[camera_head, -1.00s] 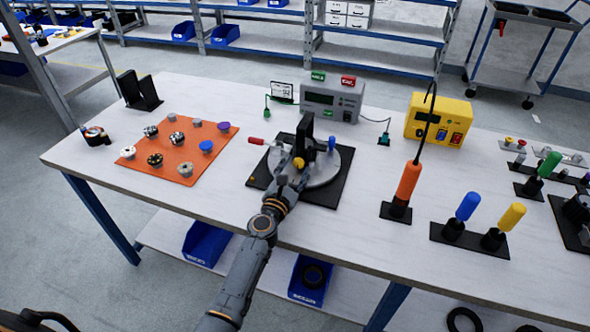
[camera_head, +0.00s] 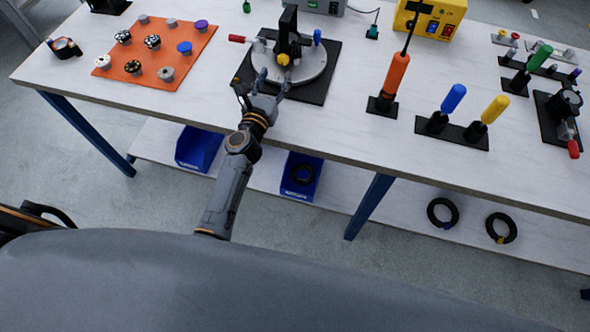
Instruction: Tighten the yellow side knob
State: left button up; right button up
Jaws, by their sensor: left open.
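The yellow side knob (camera_head: 283,60) sits on the near side of a black upright fixture (camera_head: 289,38). The fixture stands on a round grey plate (camera_head: 312,73) over a black base mat (camera_head: 318,95). My left gripper (camera_head: 270,78) is open and empty, at the near left edge of the plate. Its fingers point toward the knob, just short of it, and look apart from it. A red-handled lever (camera_head: 238,39) and a blue knob (camera_head: 317,37) flank the fixture. My right gripper is not in view.
An orange mat (camera_head: 155,55) with several knobs lies on the left. An orange-handled tool (camera_head: 396,75) stands to the right, then blue (camera_head: 454,98) and yellow (camera_head: 495,109) screwdrivers. A yellow box (camera_head: 430,18) is behind. The table front (camera_head: 350,140) is clear.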

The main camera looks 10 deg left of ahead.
pick_arm(q)
jog(key=s, duration=0.8)
jog(key=shift+s+a+f, duration=0.1)
jog(key=shift+s+f, duration=0.05)
jog(key=shift+s, duration=0.2)
jog(key=s+d+m+h, duration=0.1)
jog(key=m, duration=0.2)
jog(key=s+d+r+m+h, duration=0.1)
jog(key=d+m+h, duration=0.1)
jog(key=m, duration=0.1)
jog(key=s+d+r+m+h, duration=0.1)
jog(key=d+m, duration=0.1)
jog(key=m, duration=0.1)
jog(key=shift+d+r+g+h, duration=0.1)
jog(key=shift+d+g+h, duration=0.1)
jog(key=shift+g+h, duration=0.15)
jog(key=s+d+f+m+g+h, duration=0.1)
jog(key=s+d+f+m+g, duration=0.2)
jog(key=m, duration=0.6)
jog(key=s+d+f+m+g+h, duration=0.1)
jog(key=s+d+f+m+g, duration=0.2)
jog(key=s+m, duration=0.5)
jog(key=shift+f+m+g, duration=0.55)
jog(key=shift+m+g, duration=0.45)
jog(key=shift+g, duration=0.15)
jog(key=shift+h, duration=0.25)
